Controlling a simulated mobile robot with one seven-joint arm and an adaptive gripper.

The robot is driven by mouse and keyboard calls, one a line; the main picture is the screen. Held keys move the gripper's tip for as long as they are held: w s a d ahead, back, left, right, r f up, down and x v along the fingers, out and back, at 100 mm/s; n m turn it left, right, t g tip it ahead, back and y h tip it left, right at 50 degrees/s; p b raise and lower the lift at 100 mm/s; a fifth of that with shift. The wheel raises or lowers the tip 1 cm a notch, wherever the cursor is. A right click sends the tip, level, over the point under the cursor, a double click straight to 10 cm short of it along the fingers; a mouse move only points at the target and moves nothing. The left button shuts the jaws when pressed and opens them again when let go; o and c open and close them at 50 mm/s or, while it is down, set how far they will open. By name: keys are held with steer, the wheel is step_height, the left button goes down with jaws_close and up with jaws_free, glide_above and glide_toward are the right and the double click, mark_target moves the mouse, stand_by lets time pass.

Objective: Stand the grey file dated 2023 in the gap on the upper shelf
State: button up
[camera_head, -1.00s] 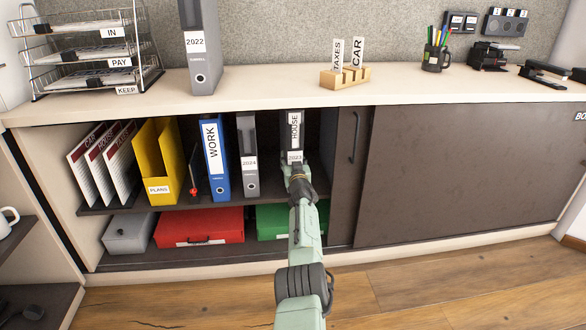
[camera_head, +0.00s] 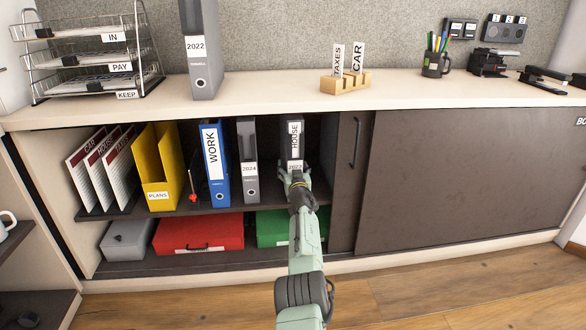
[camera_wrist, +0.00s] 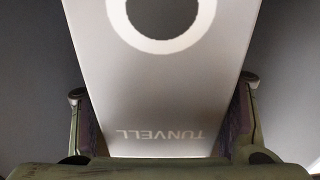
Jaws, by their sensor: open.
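The grey file dated 2023 (camera_head: 295,139) stands upright on the upper shelf, right of the grey 2024 file (camera_head: 249,160). Its spine has a HOUSE label and a 2023 label, the latter partly covered by my gripper. Its foot is hidden behind my gripper. My gripper (camera_head: 295,178) is open at the lower spine. In the wrist view, its fingers (camera_wrist: 162,105) stand on either side of the grey spine (camera_wrist: 165,85), which shows part of a white-ringed hole and the word TUNVELL upside down. The upper shelf (camera_head: 140,208) also holds a blue WORK file (camera_head: 214,165).
A yellow PLANS holder (camera_head: 160,170) and several white-and-red folders stand left on the shelf. The dark sliding door (camera_head: 470,170) closes the right side. Red (camera_head: 200,234) and green (camera_head: 272,228) boxes sit below. A grey 2022 file (camera_head: 201,60) stands on the cabinet top.

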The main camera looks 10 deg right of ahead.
steer(key=shift+r, duration=4.95)
steer(key=shift+f, duration=5.05)
